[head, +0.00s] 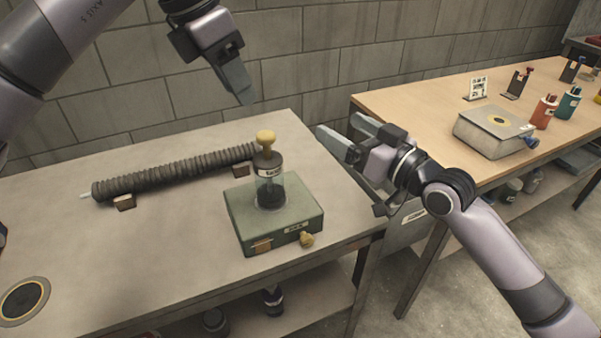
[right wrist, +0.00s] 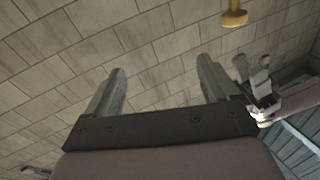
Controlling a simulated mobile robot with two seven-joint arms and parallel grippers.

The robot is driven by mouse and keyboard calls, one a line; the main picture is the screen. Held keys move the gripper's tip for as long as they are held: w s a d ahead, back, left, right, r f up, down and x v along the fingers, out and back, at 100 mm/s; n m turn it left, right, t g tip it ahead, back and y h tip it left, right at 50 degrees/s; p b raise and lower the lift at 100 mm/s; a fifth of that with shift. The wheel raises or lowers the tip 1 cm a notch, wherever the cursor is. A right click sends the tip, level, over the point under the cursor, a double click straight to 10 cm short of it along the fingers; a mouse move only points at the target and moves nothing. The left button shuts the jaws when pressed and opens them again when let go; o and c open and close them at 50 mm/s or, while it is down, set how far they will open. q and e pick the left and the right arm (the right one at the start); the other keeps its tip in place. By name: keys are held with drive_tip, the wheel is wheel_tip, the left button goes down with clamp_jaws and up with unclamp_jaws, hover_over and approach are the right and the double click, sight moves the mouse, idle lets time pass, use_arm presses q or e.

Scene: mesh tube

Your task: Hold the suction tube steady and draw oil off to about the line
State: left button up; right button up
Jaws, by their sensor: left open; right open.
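A clear cylinder with a dark cap and label (head: 270,188) stands upright on a green box (head: 302,216) on the grey table. A tan knob (head: 265,137) tops it and also shows in the right wrist view (right wrist: 234,14). A dark ribbed tube (head: 175,174) lies on small brown blocks left of the box, with a pale end sticking out. I cannot tell which part is the suction tube, nor make out an oil line. My left gripper (head: 240,88) is open and empty above and behind the knob. My right gripper (head: 342,130) is open and empty, right of the knob.
A small brass knob (head: 307,240) sits at the green box's front. A round dark disc (head: 24,300) lies at the table's front left. A wooden table (head: 430,95) at right holds a grey box (head: 494,130) and several bottles. The grey table's front middle is clear.

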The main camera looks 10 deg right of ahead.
drive_tip(key=a+r+n+g+y, duration=0.1)
drive_tip(key=a+n+g+y, duration=0.1)
drive_tip(key=a, duration=0.2)
drive_tip(key=n+g, duration=0.3)
drive_tip(key=g, duration=0.1)
hover_over(282, 175)
drive_tip(key=f+v, duration=0.1)
drive_tip(key=v, duration=0.2)
wheel_tip(282, 175, down, 2)
wheel_tip(282, 175, down, 4)
drive_tip(key=shift+s+r+g+h, duration=0.2)
drive_tip(key=shift+g+h, duration=0.1)
drive_tip(key=shift+g, duration=0.4)
drive_tip(key=shift+d+f+n+h, duration=0.3)
drive_tip(key=shift+d+f, duration=0.05)
drive_tip(key=shift+f, duration=0.45)
drive_tip(key=shift+x, duration=3.55)
drive_tip(key=shift+s+f, duration=0.1)
drive_tip(key=shift+f, duration=0.05)
drive_tip(key=shift+g, duration=0.3)
drive_tip(key=c, duration=1.2)
